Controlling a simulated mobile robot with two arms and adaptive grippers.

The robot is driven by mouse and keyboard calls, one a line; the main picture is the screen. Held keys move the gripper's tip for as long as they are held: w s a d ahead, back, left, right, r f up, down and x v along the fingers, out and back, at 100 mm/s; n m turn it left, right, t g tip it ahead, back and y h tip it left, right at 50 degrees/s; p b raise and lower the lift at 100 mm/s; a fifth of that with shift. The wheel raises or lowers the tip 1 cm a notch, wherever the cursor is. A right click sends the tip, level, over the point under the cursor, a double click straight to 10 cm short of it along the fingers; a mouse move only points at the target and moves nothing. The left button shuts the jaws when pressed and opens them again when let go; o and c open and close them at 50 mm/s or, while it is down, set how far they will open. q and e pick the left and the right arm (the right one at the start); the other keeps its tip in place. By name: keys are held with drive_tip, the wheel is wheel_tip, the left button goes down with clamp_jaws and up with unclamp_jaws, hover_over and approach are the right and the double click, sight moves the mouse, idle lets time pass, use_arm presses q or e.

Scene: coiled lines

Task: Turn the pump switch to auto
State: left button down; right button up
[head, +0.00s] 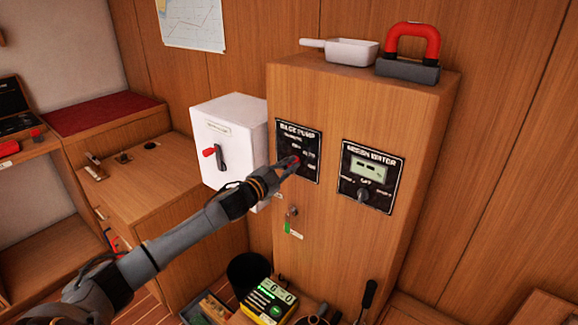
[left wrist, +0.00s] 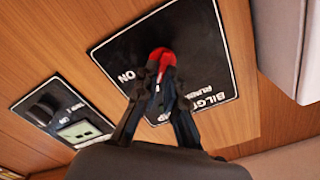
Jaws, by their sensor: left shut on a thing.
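The bilge pump panel (head: 314,150) is a black plate with white lettering on the front of a wooden cabinet. Its switch has a red knob (head: 296,161), mostly covered by my left gripper (head: 289,167) in the head view. In the left wrist view the red knob (left wrist: 163,54) sits between the fingertips of my left gripper (left wrist: 162,76), which is shut on it. The panel (left wrist: 208,45) appears upside down there, with "ON" readable beside the knob. I cannot tell which label the knob points at. My right gripper is not in view.
A second black panel (head: 371,178) with a display and dial is to the right. A white box (head: 237,118) with a red-tipped lever stands left. A key with a green tag (head: 288,228) hangs below. A white scoop (head: 350,51) and red-handled object (head: 412,42) are on the cabinet (head: 330,80).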

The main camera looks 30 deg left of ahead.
use_arm(q)
drive_tip(key=c, duration=1.4)
unclamp_jaws()
drive_tip(key=shift+c, duration=0.2)
drive_tip(key=s, duration=1.2)
drive_tip(key=shift+a, duration=0.4)
